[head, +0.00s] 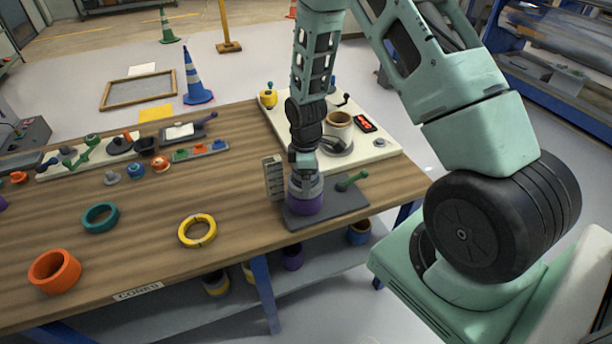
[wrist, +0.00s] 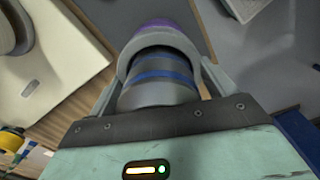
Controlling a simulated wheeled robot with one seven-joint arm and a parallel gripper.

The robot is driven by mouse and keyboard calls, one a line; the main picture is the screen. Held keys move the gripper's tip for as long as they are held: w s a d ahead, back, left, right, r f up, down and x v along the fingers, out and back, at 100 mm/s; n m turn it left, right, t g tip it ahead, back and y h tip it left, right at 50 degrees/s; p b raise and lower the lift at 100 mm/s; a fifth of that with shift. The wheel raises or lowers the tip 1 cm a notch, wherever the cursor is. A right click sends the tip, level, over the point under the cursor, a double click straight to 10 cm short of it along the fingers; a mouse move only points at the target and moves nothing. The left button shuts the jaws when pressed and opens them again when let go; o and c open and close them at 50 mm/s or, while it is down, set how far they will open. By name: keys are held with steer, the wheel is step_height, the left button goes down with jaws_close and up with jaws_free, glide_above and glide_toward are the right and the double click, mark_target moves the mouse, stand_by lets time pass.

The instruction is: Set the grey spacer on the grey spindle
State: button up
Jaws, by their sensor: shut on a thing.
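My gripper (head: 305,176) points down over a dark grey base plate (head: 330,213) at the table's right end. In the wrist view, its two fingers (wrist: 163,75) are shut on a grey ring, which I take for the grey spacer (wrist: 133,48). A grey cylinder with blue bands (wrist: 158,80) shows within the ring between the fingers; it looks like the spindle, but I cannot tell for sure. A purple piece (head: 306,204) is directly below the ring and also shows in the wrist view (wrist: 163,27). I cannot tell whether the ring touches it.
A green-handled lever (head: 352,180) is on the plate's right, and a grey slotted upright block (head: 273,178) stands close left.

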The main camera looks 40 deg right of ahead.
steer(key=shift+s+a+f, duration=0.1)
steer(key=shift+s+f, duration=0.15)
steer(key=shift+f, duration=0.35)
steer(key=o, duration=0.9)
step_height(320, 180, up, 19)
steer(key=b, duration=0.3)
steer(key=shift+w+f, duration=0.15)
steer(key=shift+f, duration=0.05)
steer(key=s+a+r+m, duration=0.1)
steer(key=s+a, duration=0.3)
steer(key=a, duration=0.4)
steer(key=s+a+r, duration=0.2)
steer(key=s+a, duration=0.3)
steer(key=a, duration=0.3)
steer(key=s+a+m, duration=0.1)
steer(key=s+a, duration=0.3)
steer(key=s, duration=0.3)
steer(key=s+a+m, duration=0.1)
steer(key=s+a, duration=0.3)
steer(key=s, duration=0.4)
steer(key=shift+a+y, duration=0.15)
steer(key=shift+y, duration=0.15)
